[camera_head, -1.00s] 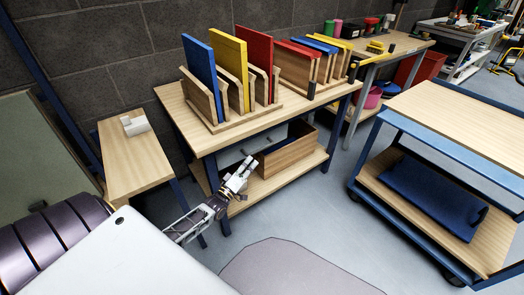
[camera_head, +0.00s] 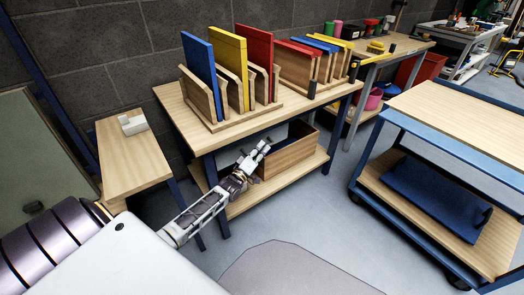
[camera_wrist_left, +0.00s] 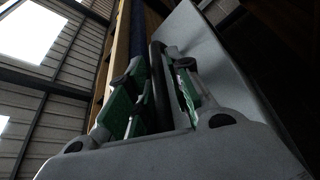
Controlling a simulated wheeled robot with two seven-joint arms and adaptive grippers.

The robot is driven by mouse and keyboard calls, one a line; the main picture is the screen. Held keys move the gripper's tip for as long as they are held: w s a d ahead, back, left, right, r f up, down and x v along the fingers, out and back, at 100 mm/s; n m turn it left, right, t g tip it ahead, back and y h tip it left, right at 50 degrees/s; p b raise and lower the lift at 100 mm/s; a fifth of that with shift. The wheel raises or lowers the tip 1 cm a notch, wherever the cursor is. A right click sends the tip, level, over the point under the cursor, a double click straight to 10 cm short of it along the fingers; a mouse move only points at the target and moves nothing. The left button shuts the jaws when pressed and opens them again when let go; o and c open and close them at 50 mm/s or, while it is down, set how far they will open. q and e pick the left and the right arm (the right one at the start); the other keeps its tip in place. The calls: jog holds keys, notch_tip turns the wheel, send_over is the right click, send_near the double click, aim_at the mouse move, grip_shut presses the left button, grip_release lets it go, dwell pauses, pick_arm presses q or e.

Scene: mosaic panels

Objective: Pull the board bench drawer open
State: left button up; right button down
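The board bench (camera_head: 200,141) stands ahead of me with a wooden top on dark blue legs. Under its top is an open-topped wooden drawer or box (camera_head: 290,158) with a dark inside. I cannot tell whether it hangs from the top or rests on the lower shelf. My left gripper (camera_head: 264,147) is under the top's front edge, just left of this box; contact is unclear. The left wrist view shows its fingers (camera_wrist_left: 158,92) close up, with a dark rod-like part between them. I cannot tell whether they grip anything. My right gripper is out of view.
Upright blue (camera_head: 201,72), yellow (camera_head: 228,68) and red (camera_head: 255,62) boards stand in wooden racks on the bench. A blue cart (camera_head: 440,135) stands to the right and a small wooden table (camera_head: 130,165) to the left. Open floor (camera_head: 320,220) lies in front.

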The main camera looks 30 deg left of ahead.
pick_arm(q)
jog(key=shift+w+r, duration=0.1)
jog(key=shift+w, duration=0.25)
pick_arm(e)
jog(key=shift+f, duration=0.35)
pick_arm(q)
jog(key=shift+c, duration=0.2)
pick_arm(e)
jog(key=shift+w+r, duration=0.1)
pick_arm(q)
grip_shut()
jog(key=shift+s+d, duration=0.1)
jog(key=shift+d, duration=0.1)
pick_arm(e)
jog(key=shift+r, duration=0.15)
